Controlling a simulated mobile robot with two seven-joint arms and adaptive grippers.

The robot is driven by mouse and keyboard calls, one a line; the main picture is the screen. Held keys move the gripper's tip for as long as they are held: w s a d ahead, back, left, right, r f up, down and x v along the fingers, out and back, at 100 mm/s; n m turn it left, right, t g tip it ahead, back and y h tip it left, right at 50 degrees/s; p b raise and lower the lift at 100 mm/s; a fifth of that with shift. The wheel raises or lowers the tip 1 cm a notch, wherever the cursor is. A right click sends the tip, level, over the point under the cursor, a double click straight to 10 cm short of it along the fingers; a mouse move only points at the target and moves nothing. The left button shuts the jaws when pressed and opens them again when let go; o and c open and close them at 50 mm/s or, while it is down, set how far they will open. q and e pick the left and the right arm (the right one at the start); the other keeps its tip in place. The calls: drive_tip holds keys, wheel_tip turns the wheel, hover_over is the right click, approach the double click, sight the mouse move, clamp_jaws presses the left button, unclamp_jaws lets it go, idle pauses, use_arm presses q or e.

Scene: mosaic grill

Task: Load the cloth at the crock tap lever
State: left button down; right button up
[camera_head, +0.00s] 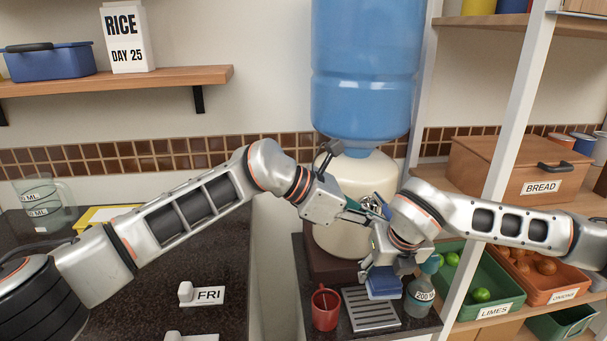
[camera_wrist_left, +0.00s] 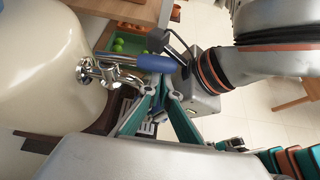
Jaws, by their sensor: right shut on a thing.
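The pale crock (camera_head: 345,236) stands under a big blue water bottle. Its chrome tap (camera_wrist_left: 100,72) has a blue lever (camera_wrist_left: 148,62), seen clearly in the left wrist view. My right gripper (camera_head: 386,268) points down in front of the crock, shut on a blue folded cloth (camera_head: 383,285) above the drip grate (camera_head: 371,311).
A red mug (camera_head: 325,311) stands left of the grate and a labelled bottle (camera_head: 418,298) right of it, close to my right gripper. The shelf at right holds a limes crate (camera_head: 493,311) and a bread box (camera_head: 519,160). A dark counter (camera_head: 135,290) is at left.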

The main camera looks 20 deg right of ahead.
use_arm(q)
drive_tip(key=w+a+r+n+t+h, duration=0.4)
drive_tip(key=w+a+r+n+t, duration=0.2)
drive_tip(key=a, duration=0.5)
drive_tip(key=w+a+r+n+t+h, duration=0.4)
drive_tip(key=w+a+r+n+t, duration=0.2)
drive_tip(key=a, duration=0.5)
drive_tip(key=w+r+n, duration=0.1)
drive_tip(key=w+n, duration=0.1)
drive_tip(key=w, duration=0.1)
drive_tip(key=shift+w+a+r+n+t+h, duration=0.2)
drive_tip(key=shift+r+n+t+h, duration=0.1)
drive_tip(key=shift+r+h, duration=0.1)
idle(1.1)
